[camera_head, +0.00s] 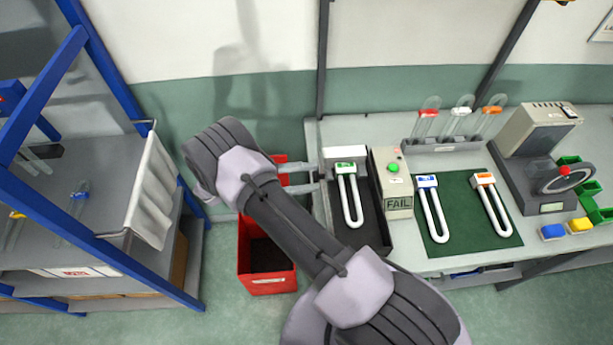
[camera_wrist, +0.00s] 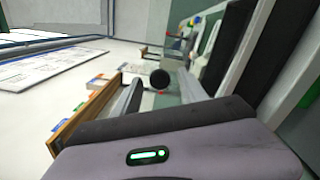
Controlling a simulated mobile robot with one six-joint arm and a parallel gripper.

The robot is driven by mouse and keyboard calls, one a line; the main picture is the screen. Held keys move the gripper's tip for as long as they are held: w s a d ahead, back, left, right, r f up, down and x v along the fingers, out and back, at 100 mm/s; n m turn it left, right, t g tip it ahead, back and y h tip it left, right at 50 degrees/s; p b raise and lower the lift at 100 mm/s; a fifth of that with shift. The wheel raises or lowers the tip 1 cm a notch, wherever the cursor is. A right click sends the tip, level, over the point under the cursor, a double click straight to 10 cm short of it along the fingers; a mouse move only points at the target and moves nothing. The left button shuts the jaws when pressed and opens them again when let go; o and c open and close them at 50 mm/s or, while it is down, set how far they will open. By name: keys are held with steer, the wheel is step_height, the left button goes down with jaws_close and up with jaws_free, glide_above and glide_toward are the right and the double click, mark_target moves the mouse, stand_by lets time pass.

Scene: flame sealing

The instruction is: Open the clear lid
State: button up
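The tester has a black tray (camera_head: 372,222) with a white U-shaped tube with a green label (camera_head: 348,190) lying in it. A grey box with a FAIL display (camera_head: 398,202) and a green button stands at the tray's right. I cannot clearly make out the clear lid's edges or whether it is shut. My gripper (camera_head: 318,176) is at the tray's left edge, its two fingers apart and pointing right. In the wrist view my gripper (camera_wrist: 158,92) has nothing visibly clamped. A dark round end (camera_wrist: 160,78) shows between the fingers; I cannot tell what it is.
A red bin (camera_head: 266,284) stands on the floor under my arm. A green mat (camera_head: 466,237) with two more U-tubes lies right of the tester. A tube rack (camera_head: 446,146) and a grey machine (camera_head: 535,130) stand behind. A blue-framed shelf (camera_head: 155,278) is at left.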

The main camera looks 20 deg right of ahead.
steer(key=b+v, duration=0.1)
steer(key=v, duration=0.6)
steer(key=shift+a, duration=0.3)
steer(key=shift+w, duration=0.1)
